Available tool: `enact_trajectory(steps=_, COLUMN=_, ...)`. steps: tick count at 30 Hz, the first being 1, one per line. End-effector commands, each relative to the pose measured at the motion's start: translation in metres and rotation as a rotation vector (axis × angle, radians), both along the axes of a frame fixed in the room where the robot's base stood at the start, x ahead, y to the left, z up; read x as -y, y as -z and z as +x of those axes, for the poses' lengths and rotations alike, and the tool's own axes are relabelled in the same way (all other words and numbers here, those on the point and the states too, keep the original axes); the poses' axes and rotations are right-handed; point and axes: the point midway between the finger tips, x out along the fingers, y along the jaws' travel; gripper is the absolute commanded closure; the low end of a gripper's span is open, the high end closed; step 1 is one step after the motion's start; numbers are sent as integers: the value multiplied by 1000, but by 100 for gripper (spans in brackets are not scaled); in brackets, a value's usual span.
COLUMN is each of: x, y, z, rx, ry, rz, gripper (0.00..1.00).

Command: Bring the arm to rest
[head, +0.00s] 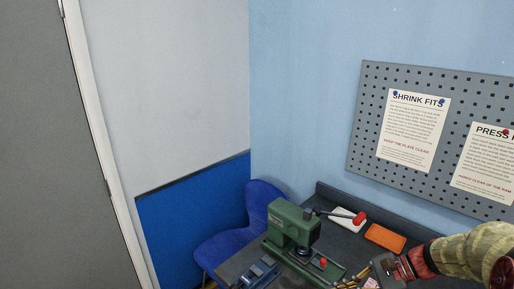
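My arm comes in from the lower right of the head view, with a pale yellow-green link and a red band near the wrist. My gripper (384,270) is at its end, low over the dark bench (352,228), near the bottom edge of the picture. It is small and partly cut off, so I cannot tell whether its fingers are open or shut, or whether it holds anything.
A green press (292,232) with a red-knobbed lever stands left of my gripper. An orange tray (385,237) and a white tray (346,219) lie behind it. A blue-grey vise-like fixture (260,273) is at front left. A blue chair (240,232) and pegboard (368,120) stand beyond.

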Motion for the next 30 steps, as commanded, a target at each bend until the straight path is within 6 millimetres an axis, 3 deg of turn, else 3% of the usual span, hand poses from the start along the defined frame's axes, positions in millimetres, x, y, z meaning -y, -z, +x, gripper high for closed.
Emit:
enact_trajectory(steps=3, x=-21, y=-16, z=-26, rx=73, ry=-124, rz=-143, gripper=100)
enact_trajectory(steps=12, x=-44, y=-43, z=-87, rx=279, ry=-417, rz=-488, gripper=100)
enact_trajectory(steps=21, x=-44, y=-68, z=-137, rx=531, ry=-687, rz=-821, gripper=100)
enact_trajectory(steps=30, x=-34, y=-93, z=-167, rx=786, ry=-898, rz=-1108, gripper=100)
